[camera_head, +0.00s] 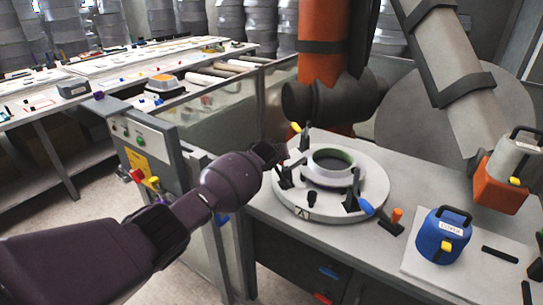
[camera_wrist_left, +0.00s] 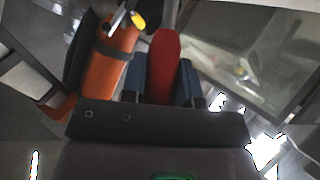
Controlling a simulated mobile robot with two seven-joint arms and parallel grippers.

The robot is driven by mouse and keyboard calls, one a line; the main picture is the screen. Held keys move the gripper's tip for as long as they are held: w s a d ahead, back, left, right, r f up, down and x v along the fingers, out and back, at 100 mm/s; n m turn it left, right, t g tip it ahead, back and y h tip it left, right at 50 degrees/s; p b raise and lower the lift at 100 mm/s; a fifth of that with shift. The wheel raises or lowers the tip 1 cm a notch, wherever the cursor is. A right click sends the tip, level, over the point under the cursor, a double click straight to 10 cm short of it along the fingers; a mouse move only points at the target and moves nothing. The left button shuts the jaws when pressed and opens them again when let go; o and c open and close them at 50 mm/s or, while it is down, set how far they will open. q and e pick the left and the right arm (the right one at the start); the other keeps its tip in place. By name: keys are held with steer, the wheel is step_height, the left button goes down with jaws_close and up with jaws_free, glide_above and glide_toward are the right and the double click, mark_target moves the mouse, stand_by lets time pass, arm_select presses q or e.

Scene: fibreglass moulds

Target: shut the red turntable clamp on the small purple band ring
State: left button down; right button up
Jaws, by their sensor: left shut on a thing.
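The turntable (camera_head: 375,178) is a pale round disc on the workbench, with a pale grey ring (camera_head: 333,160) at its middle. I see no clear purple on this ring. Black clamps stand around it: one has a yellow handle (camera_head: 295,128), one a blue handle (camera_head: 366,207). My left gripper (camera_head: 275,152) is at the turntable's left edge, beside a black clamp (camera_head: 285,178). In the left wrist view its blue fingers (camera_wrist_left: 160,75) are shut on a red handle (camera_wrist_left: 167,52). In the head view my gripper hides this handle. My right gripper is out of view.
A blue canister (camera_head: 443,235) and an orange-topped peg (camera_head: 397,215) stand right of the turntable. A large orange machine arm (camera_head: 320,50) hangs behind it. A control box (camera_head: 140,140) and a glass-walled tank (camera_head: 215,125) are at the left.

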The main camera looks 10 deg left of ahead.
mark_target(286, 169)
arm_select(q)
steer(key=shift+w+d+r+g+y, duration=0.15)
steer(key=shift+w+d+g+y, duration=0.1)
steer(key=shift+d+g+y, duration=0.05)
steer(key=shift+w+d+m+g+y, duration=0.25)
steer(key=shift+d+m+g+y, duration=0.15)
steer(key=shift+m, duration=0.1)
steer(key=shift+w+d+g+y+b, duration=0.2)
steer(key=shift+d+g+y+b, duration=0.1)
steer(key=shift+b, duration=0.2)
steer(key=shift+w+d+r+m+g+y+b, duration=0.1)
steer(key=shift+w+d+m+g+y+b, duration=0.1)
steer(key=shift+d+m+g+y+b, duration=0.15)
steer(key=shift+a, duration=0.1)
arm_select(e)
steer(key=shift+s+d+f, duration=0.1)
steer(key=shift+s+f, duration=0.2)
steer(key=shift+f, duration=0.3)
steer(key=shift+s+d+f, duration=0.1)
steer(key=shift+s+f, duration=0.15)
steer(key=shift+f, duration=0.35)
arm_select(q)
steer(key=c, duration=0.9)
jaws_free()
steer(key=shift+o, duration=0.2)
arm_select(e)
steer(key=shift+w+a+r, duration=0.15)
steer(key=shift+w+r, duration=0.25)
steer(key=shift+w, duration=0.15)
